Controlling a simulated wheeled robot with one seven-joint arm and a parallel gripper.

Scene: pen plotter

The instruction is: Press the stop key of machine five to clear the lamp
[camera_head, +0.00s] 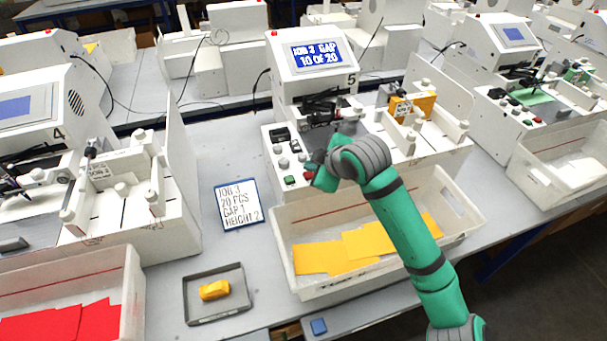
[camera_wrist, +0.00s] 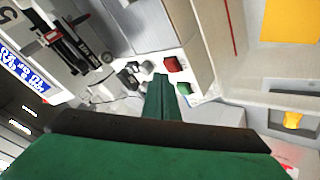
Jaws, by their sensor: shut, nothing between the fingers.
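Machine five (camera_head: 312,85) stands at the centre, with a "5" on its housing and a blue display (camera_head: 317,55) reading "JOB 3 GAP 10 of 20". A small red lamp (camera_head: 275,33) sits on its top left corner. A red key (camera_head: 309,176) and a green key (camera_head: 290,180) are on its front left panel. In the wrist view the red key (camera_wrist: 174,64) and green key (camera_wrist: 184,89) lie just right of the fingertips. My gripper (camera_head: 322,180) is shut and empty, close to the keys; contact cannot be told. It also shows in the wrist view (camera_wrist: 160,80).
A bin (camera_head: 285,270) with yellow sheets stands in front of machine five, under my arm. A job card (camera_head: 238,205) and a grey tray (camera_head: 190,305) with a yellow item (camera_head: 214,290) lie to the left. Black knobs (camera_wrist: 125,75) adjoin the keys. Machine four (camera_head: 60,105) is further left.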

